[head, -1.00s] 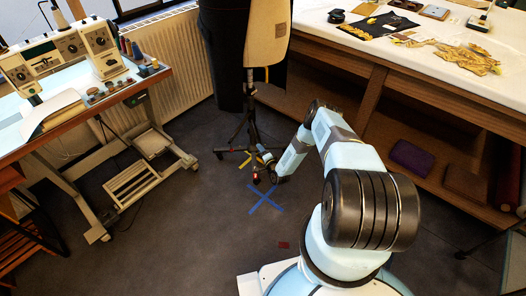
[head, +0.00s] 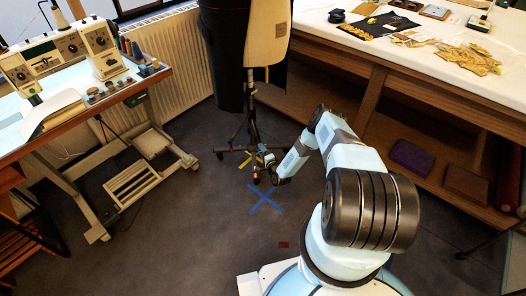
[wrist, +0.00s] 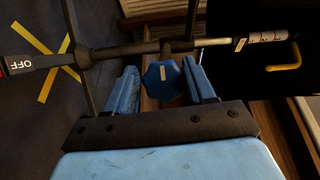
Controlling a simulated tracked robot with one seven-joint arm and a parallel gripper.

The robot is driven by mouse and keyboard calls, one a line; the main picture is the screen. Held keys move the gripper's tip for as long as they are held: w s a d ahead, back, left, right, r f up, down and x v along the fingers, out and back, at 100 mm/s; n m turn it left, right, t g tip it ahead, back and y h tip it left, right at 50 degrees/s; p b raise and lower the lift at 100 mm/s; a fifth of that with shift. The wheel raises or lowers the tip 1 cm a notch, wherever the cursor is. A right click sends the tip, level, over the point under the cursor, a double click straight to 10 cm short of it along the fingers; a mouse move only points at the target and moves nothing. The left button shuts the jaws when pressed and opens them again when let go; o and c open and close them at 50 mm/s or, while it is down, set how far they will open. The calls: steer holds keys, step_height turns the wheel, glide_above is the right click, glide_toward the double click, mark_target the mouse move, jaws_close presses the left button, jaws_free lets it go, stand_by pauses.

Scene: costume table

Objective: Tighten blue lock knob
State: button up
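The blue lock knob (wrist: 163,80) is a faceted knob with a pale mark on its face, on the dark pole of the stand in the wrist view. My gripper (wrist: 161,82) has its two blue fingers apart, one on each side of the knob. Narrow gaps seem to show between the knob and the fingers, so it looks open around the knob. In the head view my gripper (head: 264,164) is low by the stand (head: 251,128) under the dress form (head: 267,38). The knob cannot be made out there.
The stand's legs spread near the floor, with a label reading OFF (wrist: 22,63) and a yellow hook (wrist: 288,65) along the pole. A worktable (head: 400,65) stands at right and a sewing table (head: 95,105) at left.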

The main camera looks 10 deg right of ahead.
steer(key=shift+o, duration=1)
steer(key=shift+s, duration=0.1)
steer(key=v, duration=1.3)
steer(key=shift+s, duration=0.25)
steer(key=shift+d, duration=0.1)
